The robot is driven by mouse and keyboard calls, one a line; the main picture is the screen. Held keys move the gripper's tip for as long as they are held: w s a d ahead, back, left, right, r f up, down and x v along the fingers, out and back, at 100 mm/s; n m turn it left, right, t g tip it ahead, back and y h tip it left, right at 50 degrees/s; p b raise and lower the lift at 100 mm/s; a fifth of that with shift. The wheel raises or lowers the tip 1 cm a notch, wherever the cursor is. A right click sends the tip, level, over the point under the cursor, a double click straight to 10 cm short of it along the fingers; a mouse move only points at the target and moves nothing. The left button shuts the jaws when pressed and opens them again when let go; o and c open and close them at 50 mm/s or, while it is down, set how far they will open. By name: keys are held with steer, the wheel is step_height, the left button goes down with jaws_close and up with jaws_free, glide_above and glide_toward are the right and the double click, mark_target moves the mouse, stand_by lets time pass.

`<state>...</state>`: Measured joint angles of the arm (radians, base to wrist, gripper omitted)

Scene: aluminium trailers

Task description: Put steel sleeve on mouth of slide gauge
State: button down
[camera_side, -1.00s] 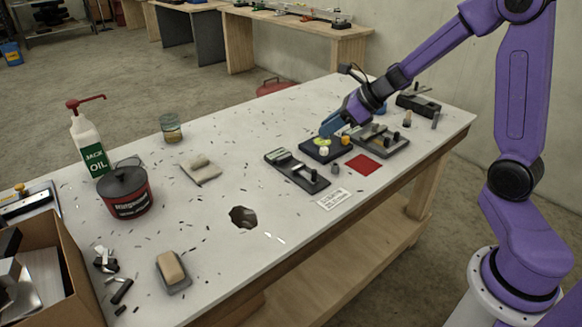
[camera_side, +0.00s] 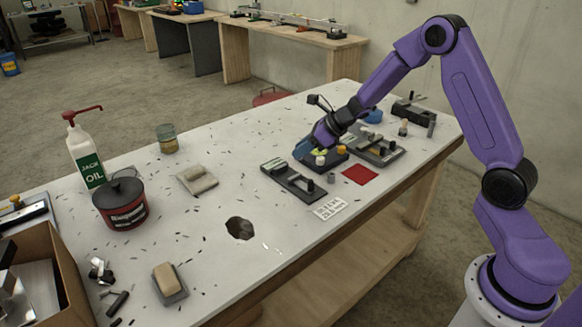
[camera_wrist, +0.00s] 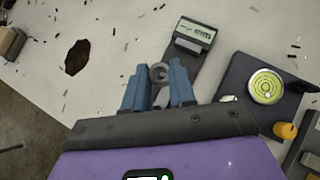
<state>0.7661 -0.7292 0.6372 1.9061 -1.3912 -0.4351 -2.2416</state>
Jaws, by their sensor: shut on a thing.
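The slide gauge (camera_side: 293,183), a dark flat tool with a pale display end, lies on the bench. Its display end (camera_wrist: 196,31) shows at the top of the wrist view; its lower part runs behind my right finger, so its mouth is hidden there. My gripper (camera_wrist: 158,82) has blue fingers shut on a small grey ring, the steel sleeve (camera_wrist: 157,71). The sleeve's open end faces the camera, and it appears beside the gauge body. In the side view my gripper (camera_side: 300,152) is beside the black block, beyond the gauge; the held sleeve cannot be made out.
A black block with a round green level (camera_wrist: 265,87) and a yellow knob (camera_wrist: 285,130) is close on the right. A small grey cylinder (camera_side: 332,178) stands near a red square (camera_side: 360,175). A second fixture (camera_side: 375,150) lies behind. A dark hole-like patch (camera_side: 240,228) is left of the gauge.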

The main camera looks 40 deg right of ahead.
steer(key=w+f, duration=0.2)
steer(key=f, duration=0.1)
steer(key=w+f, duration=0.3)
steer(key=shift+d, duration=0.1)
steer(key=shift+w+f, duration=0.1)
steer(key=shift+f, duration=1.45)
steer(key=shift+f, duration=0.15)
steer(key=c, duration=0.9)
jaws_free()
steer(key=shift+s+d+r, duration=0.2)
steer(key=shift+r, duration=0.25)
steer(key=v, duration=1.1)
steer(key=shift+s, duration=0.15)
